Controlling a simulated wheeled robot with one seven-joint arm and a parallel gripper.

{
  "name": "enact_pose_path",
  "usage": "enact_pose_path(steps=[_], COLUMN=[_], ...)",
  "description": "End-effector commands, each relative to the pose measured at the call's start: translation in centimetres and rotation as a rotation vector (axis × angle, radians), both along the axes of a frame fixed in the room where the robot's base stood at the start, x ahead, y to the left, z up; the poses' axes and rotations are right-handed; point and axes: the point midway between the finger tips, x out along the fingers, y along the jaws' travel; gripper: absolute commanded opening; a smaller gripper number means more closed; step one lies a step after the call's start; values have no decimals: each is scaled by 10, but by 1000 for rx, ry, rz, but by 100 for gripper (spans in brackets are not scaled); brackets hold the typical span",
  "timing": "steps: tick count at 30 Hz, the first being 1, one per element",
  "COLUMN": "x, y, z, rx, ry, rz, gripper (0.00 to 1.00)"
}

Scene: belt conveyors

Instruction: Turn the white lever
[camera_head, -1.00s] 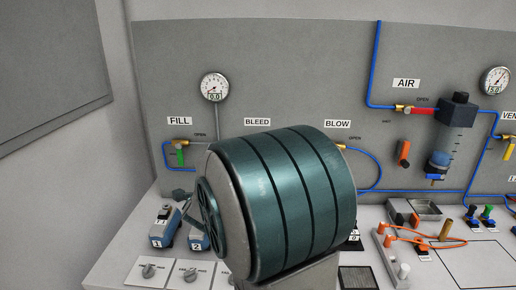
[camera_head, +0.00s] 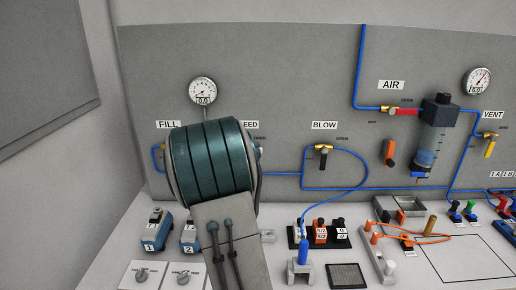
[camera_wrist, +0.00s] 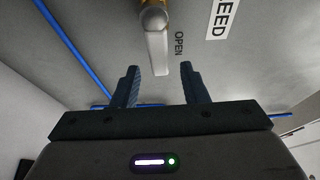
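The white lever (camera_wrist: 158,52) hangs from a brass valve (camera_wrist: 153,8) at the top of the wrist view, with the word OPEN beside it and part of the BLEED label to the right. My gripper (camera_wrist: 160,84) is open and empty. Its two dark blue fingers point toward the lever, and the lever's free end shows between the fingertips or just beyond; I cannot tell the exact depth. In the head view my arm hides the gripper, this lever and part of the BLEED label (camera_head: 250,125).
A grey panel (camera_head: 270,85) stands behind, with blue tubes. The BLOW valve (camera_head: 322,150) is to the right, and a gauge (camera_head: 202,91) is above my arm. The bench holds blue boxes (camera_head: 155,232), a black block with connectors (camera_head: 320,233) and a blue-topped stand (camera_head: 302,255).

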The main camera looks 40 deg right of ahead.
Motion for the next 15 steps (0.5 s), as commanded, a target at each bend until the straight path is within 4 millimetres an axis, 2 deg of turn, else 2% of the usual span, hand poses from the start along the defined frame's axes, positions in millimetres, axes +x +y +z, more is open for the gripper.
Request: enact_pose_path(steps=[1, 6, 15], x=[4, 12, 16], y=[-8, -24, -30], z=[1, 1, 0], rx=[-1, 0, 0], ry=[3, 1, 1], rz=[-2, -1, 1], gripper=[40, 40, 40])
